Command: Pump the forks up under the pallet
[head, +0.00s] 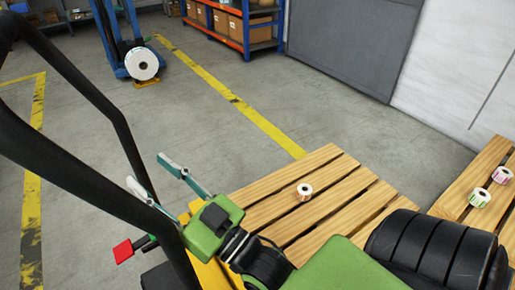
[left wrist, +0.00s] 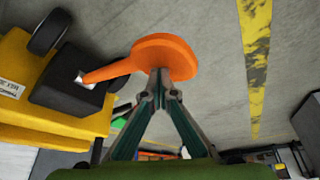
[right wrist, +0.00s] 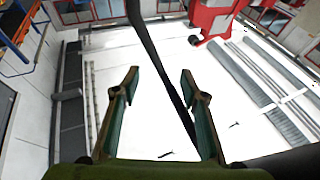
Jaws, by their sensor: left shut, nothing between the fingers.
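The wooden pallet (head: 262,207) lies in the middle of the head view, and the forks are hidden. The yellow truck body (left wrist: 45,115) fills the left of the left wrist view. An orange pedal (left wrist: 165,52) sticks out from its black block. My left gripper (left wrist: 163,75) is shut and empty, its tips at the pedal's lower edge; I cannot tell whether they touch. My right gripper (head: 150,172) is open and empty beside the black handle tubes. In the right wrist view, a black tube (right wrist: 160,60) passes behind its spread fingers.
A label roll (head: 304,191) lies on the pallet. A second pallet (head: 480,165) with rolls stands at the right. A blue stand with a white roll (head: 142,64) and a blue-orange rack (head: 243,28) are at the back. A red block (head: 123,250) is near the handle. Grey floor is clear beyond.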

